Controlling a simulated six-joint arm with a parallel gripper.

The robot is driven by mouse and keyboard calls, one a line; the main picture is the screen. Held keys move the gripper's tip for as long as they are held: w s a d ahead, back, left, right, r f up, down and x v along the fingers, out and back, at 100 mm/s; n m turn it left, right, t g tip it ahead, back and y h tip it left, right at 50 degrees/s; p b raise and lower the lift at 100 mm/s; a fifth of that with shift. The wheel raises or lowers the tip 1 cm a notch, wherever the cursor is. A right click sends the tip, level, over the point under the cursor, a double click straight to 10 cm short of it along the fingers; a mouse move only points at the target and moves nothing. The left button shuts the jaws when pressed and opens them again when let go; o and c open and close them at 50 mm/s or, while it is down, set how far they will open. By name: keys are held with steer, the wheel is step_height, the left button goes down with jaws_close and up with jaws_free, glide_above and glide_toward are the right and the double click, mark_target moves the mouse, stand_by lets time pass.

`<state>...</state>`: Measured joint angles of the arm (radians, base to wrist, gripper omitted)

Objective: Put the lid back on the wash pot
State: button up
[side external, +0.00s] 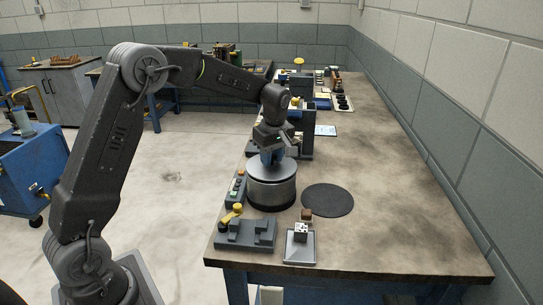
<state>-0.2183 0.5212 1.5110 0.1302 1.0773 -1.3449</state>
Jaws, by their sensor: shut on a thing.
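The wash pot (272,192) is a round metal pot with a dark base, standing on the bench toward its left edge. The round grey lid (287,170) is at the top of the pot, level as far as I can see. At this size I cannot tell whether it rests fully on the rim or sits slightly above it. My gripper (271,157) points down over the middle of the lid and is shut on it; the fingers hide the lid's grip.
A round black mat (328,200) lies bare right of the pot. A dark fixture with a yellow knob (246,233), a small block on a plate (300,243) and a button box (236,187) are close by. The right side of the bench (410,210) is clear.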

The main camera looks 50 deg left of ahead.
steer(key=shift+f, duration=0.1)
stand_by(0.7)
steer(key=o, duration=1.5)
steer(key=shift+o, duration=0.2)
steer(key=shift+r, duration=3.5)
steer(key=shift+c, duration=0.3)
jaws_close()
steer(key=shift+f, duration=0.1)
